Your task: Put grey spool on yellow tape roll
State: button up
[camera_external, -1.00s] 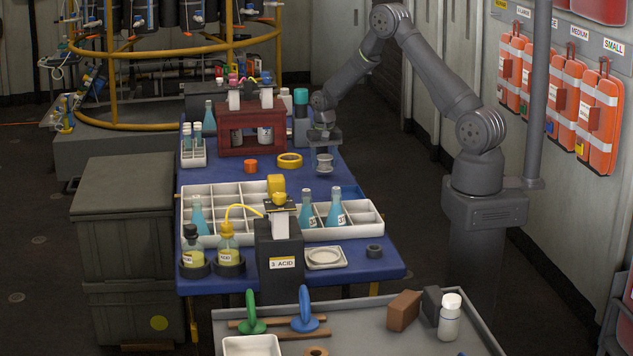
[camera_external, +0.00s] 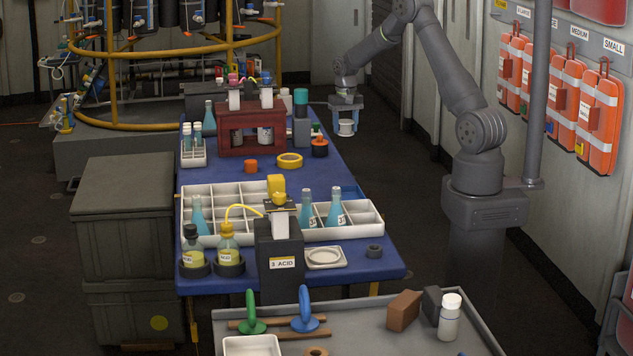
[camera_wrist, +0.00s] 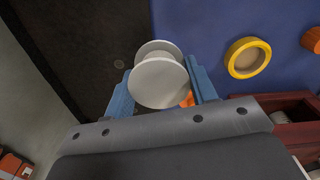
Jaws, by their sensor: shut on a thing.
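The grey spool (camera_external: 347,127) is held in my gripper (camera_external: 347,118), raised in the air by the far right edge of the blue table. In the wrist view the spool (camera_wrist: 159,78) sits between the two blue fingers of my gripper (camera_wrist: 161,84), its round flanges facing the camera. The yellow tape roll (camera_external: 289,160) lies flat on the blue table, left of and below the spool in the external view. The tape roll also shows in the wrist view (camera_wrist: 233,64), right of my gripper and apart from it. Nothing lies on the tape roll.
An orange cup-like piece (camera_external: 250,166) lies left of the tape roll. A dark red rack (camera_external: 247,129) stands behind. A white compartment tray (camera_external: 233,228) lies in front.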

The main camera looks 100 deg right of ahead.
jog(key=w+d+r, duration=0.1)
jog(key=w+d, duration=0.3)
send_over(299, 160)
jog(key=shift+n, duration=0.4)
jog(key=f, duration=0.6)
jog(key=shift+s+f, duration=0.15)
jog(key=shift+s, duration=0.05)
jog(key=shift+w+f, duration=0.1)
jog(key=shift+w, duration=0.05)
jog(key=shift+f, duration=1.95)
jog(key=shift+f, duration=0.15)
jog(key=o, duration=1)
